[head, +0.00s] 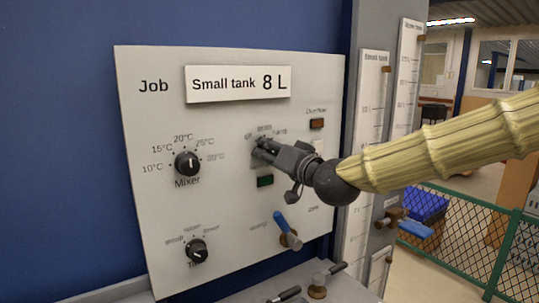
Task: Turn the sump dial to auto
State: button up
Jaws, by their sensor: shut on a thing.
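A white panel (150,120) stands against a blue wall and carries several controls. My gripper (262,150) is at the upper right part of the panel, at a dial with small labels above it; the right-hand label seems to read "Hand". The jaws are shut on that dial, and they hide its knob and pointer, so I cannot tell its setting. I cannot read a "sump" label there.
A mixer dial (187,163) and a lower dial (196,251) are at left. A green button (265,181) and a blue lever (282,224) lie below my gripper, an orange lamp (317,124) above right. Gauge boards (366,130) stand at right.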

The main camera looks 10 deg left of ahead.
jog(key=shift+w+d+r, duration=0.15)
jog(key=shift+r, duration=0.15)
jog(key=o, duration=0.8)
jog(key=shift+o, duration=1)
jog(key=shift+d, duration=0.2)
jog(key=shift+a+f, duration=0.2)
jog(key=shift+a, duration=0.05)
jog(key=v, duration=1.2)
